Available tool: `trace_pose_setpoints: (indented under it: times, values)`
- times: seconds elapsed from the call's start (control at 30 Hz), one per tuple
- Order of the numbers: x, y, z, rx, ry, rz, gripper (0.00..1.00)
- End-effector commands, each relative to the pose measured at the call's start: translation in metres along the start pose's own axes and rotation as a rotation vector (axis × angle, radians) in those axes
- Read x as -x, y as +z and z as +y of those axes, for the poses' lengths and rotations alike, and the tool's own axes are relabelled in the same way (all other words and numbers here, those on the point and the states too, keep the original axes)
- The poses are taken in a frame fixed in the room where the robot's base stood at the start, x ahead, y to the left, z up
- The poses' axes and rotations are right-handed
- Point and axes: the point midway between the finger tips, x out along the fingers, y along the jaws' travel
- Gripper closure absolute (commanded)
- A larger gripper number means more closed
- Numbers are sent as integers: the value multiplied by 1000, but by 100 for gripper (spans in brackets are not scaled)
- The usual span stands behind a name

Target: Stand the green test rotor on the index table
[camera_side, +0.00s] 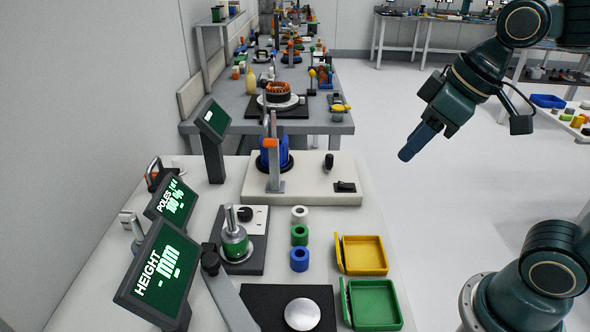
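A green cylinder with a silver top and upright pin (235,242), which looks like the green test rotor, stands upright on a round metal base. That base sits on a dark plate (256,267) beside a white box with a black knob; I cannot tell for sure that this is the index table. A smaller green ring (299,235) stands between a white ring (299,215) and a blue ring (299,259). My gripper (408,153) hangs in the air right of the bench, over the floor, far from the rotor. Its blue fingers are seen edge-on, so their opening is hidden.
Yellow (363,255) and green (374,305) trays line the bench's right edge. A silver disc (302,314) lies on a black mat. A white fixture (318,180) holds a blue part (277,155) behind a post. Tilted screens (160,275) stand at left.

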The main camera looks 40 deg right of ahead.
Motion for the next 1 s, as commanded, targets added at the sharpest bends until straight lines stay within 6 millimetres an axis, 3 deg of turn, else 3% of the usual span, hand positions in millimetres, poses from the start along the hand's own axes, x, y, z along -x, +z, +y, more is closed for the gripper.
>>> trace_pose_setpoints:
  times: [0.13, 0.33, 1.0]
  values:
    - [6, 34, 7, -110, 43, 19, 63]
    - [7, 62, 12, -201, 77, 34, 63]
    - [7, 67, 13, -222, 84, 36, 63]
